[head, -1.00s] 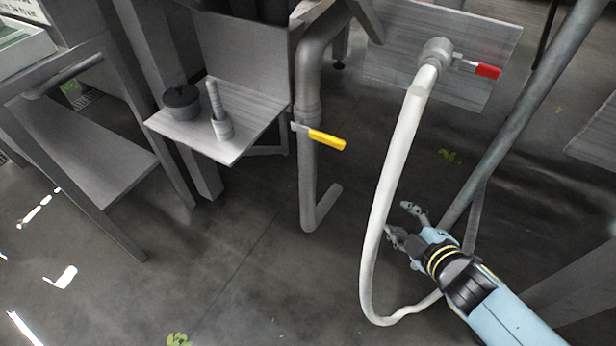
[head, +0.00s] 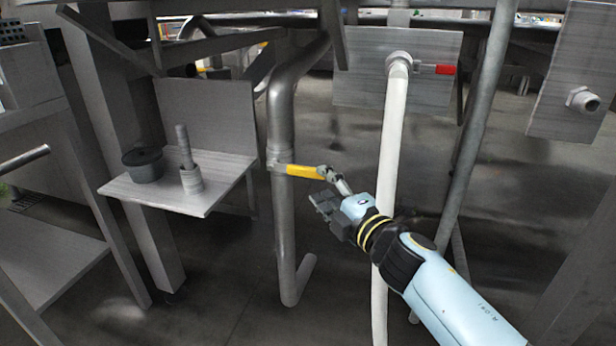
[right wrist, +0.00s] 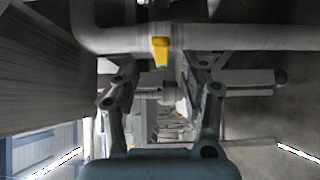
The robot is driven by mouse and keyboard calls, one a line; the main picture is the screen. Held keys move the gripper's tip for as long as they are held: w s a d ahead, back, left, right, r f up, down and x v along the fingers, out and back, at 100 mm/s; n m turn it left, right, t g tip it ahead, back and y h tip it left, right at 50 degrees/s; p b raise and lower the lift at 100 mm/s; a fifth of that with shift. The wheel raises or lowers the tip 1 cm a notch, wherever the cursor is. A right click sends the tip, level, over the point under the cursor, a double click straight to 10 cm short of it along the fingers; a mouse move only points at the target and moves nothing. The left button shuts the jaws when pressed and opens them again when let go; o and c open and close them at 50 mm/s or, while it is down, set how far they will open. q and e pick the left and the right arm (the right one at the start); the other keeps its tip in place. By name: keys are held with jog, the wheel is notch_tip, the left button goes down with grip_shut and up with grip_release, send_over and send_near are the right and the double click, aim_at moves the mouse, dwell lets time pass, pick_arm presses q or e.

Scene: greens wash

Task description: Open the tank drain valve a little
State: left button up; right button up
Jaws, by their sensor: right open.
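A yellow valve lever (head: 300,171) sticks out to the right from a grey vertical drain pipe (head: 283,220) in the head view. My right gripper (head: 322,187) is open at the free end of this lever. In the right wrist view the yellow lever (right wrist: 160,50) shows end-on beyond and between the two open fingers of the gripper (right wrist: 160,80), with the grey pipe (right wrist: 240,38) running across behind it. I cannot tell whether a finger touches the lever. My left gripper is not in view.
A white hose (head: 391,140) hangs from a fitting with a red lever (head: 445,70), close behind my right arm. A small shelf (head: 225,172) at the left holds a dark pot (head: 143,165) and a grey upright part (head: 190,178). A slanted pole (head: 478,120) stands at the right.

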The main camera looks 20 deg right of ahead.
aim_at(311, 176)
jog(key=w, duration=0.4)
jog(key=w+a+b, duration=0.1)
jog(key=w, duration=0.1)
jog(key=shift+f, duration=0.15)
jog(key=shift+w+a, duration=0.15)
jog(key=shift+w, duration=0.2)
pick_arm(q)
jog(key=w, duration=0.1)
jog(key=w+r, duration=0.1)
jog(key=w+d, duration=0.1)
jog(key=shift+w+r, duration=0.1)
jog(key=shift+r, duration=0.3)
pick_arm(e)
jog(key=shift+c, duration=0.2)
grip_shut()
